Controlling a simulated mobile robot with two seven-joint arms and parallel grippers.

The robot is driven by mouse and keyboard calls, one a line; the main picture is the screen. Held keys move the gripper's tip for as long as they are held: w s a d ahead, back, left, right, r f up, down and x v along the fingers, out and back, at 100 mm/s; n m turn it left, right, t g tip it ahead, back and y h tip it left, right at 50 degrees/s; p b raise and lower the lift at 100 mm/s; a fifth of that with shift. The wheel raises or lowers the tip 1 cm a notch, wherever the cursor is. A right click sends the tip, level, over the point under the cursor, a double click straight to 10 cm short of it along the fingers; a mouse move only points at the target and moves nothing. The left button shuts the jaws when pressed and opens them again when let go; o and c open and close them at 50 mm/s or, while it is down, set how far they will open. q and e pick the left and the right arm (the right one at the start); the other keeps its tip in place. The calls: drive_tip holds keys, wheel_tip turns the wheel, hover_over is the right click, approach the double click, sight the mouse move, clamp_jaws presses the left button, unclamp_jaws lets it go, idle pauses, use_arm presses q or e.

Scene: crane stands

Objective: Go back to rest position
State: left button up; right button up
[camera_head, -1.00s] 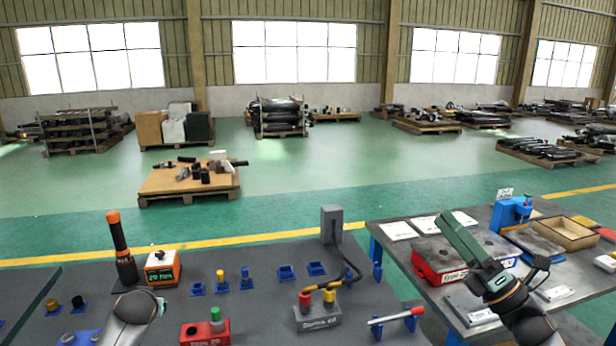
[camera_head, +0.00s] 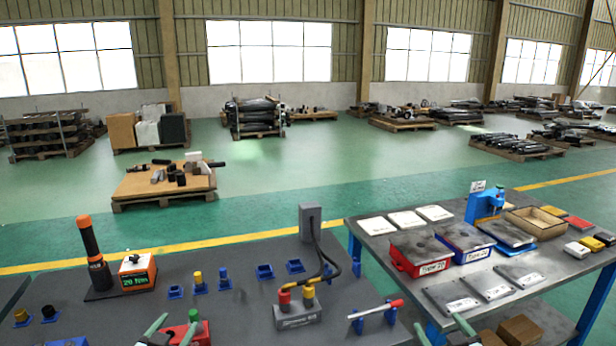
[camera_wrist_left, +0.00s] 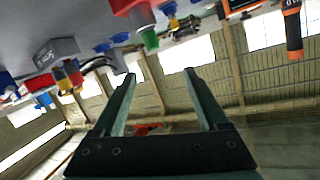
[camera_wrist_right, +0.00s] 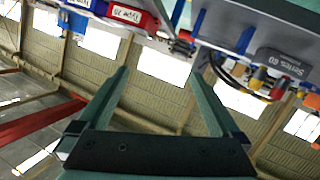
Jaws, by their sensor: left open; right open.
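My left gripper (camera_head: 168,328) shows at the bottom edge of the head view, in front of the red block with a green knob (camera_head: 186,332). In the left wrist view its two green fingers (camera_wrist_left: 160,85) are spread with nothing between them. My right gripper (camera_head: 440,328) shows only by its fingertips at the bottom edge of the head view, near the gap between the two tables. In the right wrist view its fingers (camera_wrist_right: 160,78) are apart and empty. Both grippers are clear of the things on the tables.
The left grey table (camera_head: 235,325) holds an orange-handled tool (camera_head: 92,250), an orange box (camera_head: 137,272), a Series 60 block (camera_head: 297,317) and a red-tipped lever (camera_head: 377,310). The right table (camera_head: 400,285) holds red (camera_head: 420,255) and blue (camera_head: 463,243) bins and flat plates.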

use_arm(q)
drive_tip(key=s+d+f+g+h, duration=0.1)
drive_tip(key=s+d+f+g, duration=0.1)
drive_tip(key=s+d+f, duration=0.2)
drive_tip(key=s+d+f+g+b, duration=0.1)
drive_tip(key=s+d+f, duration=0.3)
drive_tip(key=s+f, duration=0.6)
drive_tip(key=s+d+f+n+g+h+b, duration=0.1)
drive_tip(key=s+d+f, duration=0.3)
drive_tip(key=s, duration=1.5)
wheel_tip(320, 180, down, 4)
drive_tip(key=shift+s+d+r+g+h, duration=0.15)
drive_tip(key=shift+d+r+g+h, duration=0.2)
drive_tip(key=shift+g, duration=0.45)
use_arm(e)
drive_tip(key=s+a+f+g+y, duration=0.1)
drive_tip(key=s+a+f+g, duration=0.1)
drive_tip(key=s+a+f, duration=0.2)
drive_tip(key=s+a+f+g, duration=0.1)
drive_tip(key=s+a+f, duration=0.3)
drive_tip(key=s+f, duration=0.6)
drive_tip(key=s+a+f+m+g+y, duration=0.1)
drive_tip(key=s+a+f, duration=0.3)
drive_tip(key=s, duration=1.5)
wheel_tip(320, 180, down, 3)
drive_tip(key=shift+s+a+f+g+y, duration=0.2)
drive_tip(key=shift+a+g+y, duration=0.15)
drive_tip(key=shift+g, duration=0.45)
use_arm(q)
drive_tip(key=shift+f, duration=0.1)
